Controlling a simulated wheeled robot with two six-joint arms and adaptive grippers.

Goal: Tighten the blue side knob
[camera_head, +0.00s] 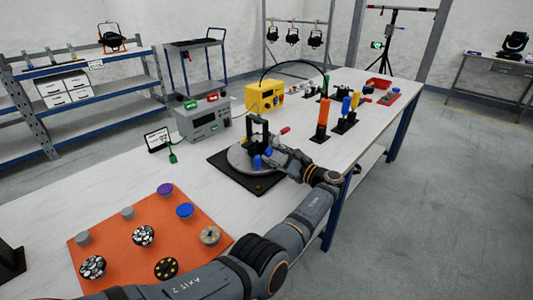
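A black upright bracket (250,132) stands on a round grey disc (238,158) over a black base plate (228,172) in the head view. A blue knob (257,162) sits low on the bracket's side that faces me. My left gripper (272,155) reaches in from the right, with its fingertips at or right beside the blue knob. The fingers are small and overlap the blue parts, so I cannot tell whether they touch or grip it. A red-tipped handle (285,130) sticks out to the right. My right gripper is out of view.
An orange mat (125,240) with several round pieces lies at the near left. A grey box (203,119) and a yellow box (265,95) stand behind the disc. An orange cylinder (323,115) and other upright tools stand to the right. The table's right edge runs below my arm.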

